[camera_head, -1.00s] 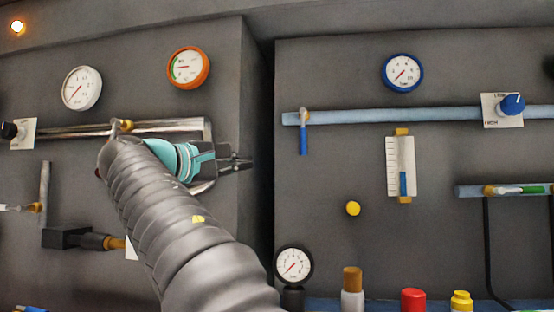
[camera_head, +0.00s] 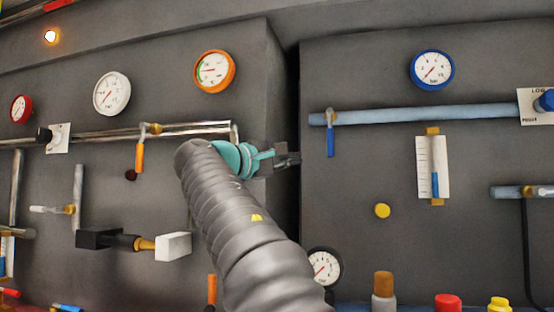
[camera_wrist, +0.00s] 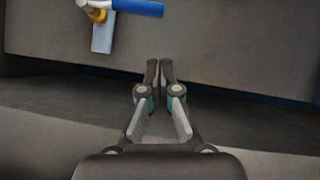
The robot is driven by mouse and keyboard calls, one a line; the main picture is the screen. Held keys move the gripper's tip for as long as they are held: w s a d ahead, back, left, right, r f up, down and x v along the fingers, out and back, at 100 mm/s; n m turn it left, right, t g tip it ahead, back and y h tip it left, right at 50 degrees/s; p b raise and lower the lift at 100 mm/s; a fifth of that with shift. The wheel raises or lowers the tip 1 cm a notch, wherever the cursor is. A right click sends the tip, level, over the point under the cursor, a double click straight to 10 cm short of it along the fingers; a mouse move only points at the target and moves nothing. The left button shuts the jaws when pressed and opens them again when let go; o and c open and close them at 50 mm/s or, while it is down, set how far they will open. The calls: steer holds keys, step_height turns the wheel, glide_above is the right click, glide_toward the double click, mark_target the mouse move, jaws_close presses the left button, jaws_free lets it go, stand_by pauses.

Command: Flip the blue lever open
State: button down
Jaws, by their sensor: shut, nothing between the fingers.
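A blue lever (camera_head: 330,142) hangs straight down from a brass-coloured valve near the left end of a light-blue pipe (camera_head: 430,114) on the right panel. In the wrist view the blue lever (camera_wrist: 138,8) lies at the top edge, pointing right from its valve, partly cut off. My gripper (camera_head: 294,158) is left of the lever in the head view, in front of the dark gap between the panels. It also shows in the wrist view (camera_wrist: 159,70), with its fingers together and empty. A clear gap shows between the fingertips and the lever.
An orange lever (camera_head: 140,157) hangs from a metal pipe on the left panel. A blue-rimmed gauge (camera_head: 432,69) is above the light-blue pipe, and a flow indicator (camera_head: 433,168) is below it. A yellow button (camera_head: 382,211) and a dial gauge (camera_head: 322,268) sit lower.

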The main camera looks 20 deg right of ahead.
mark_target(330, 134)
steer(key=d+r, duration=0.1)
steer(key=d, duration=0.5)
steer(key=shift+s, duration=0.3)
steer(key=shift+d+b, duration=0.1)
steer(key=shift+b, duration=0.2)
steer(key=shift+s+d+f+n, duration=0.1)
steer(key=shift+s+d+n, duration=0.15)
steer(key=shift+n, duration=0.15)
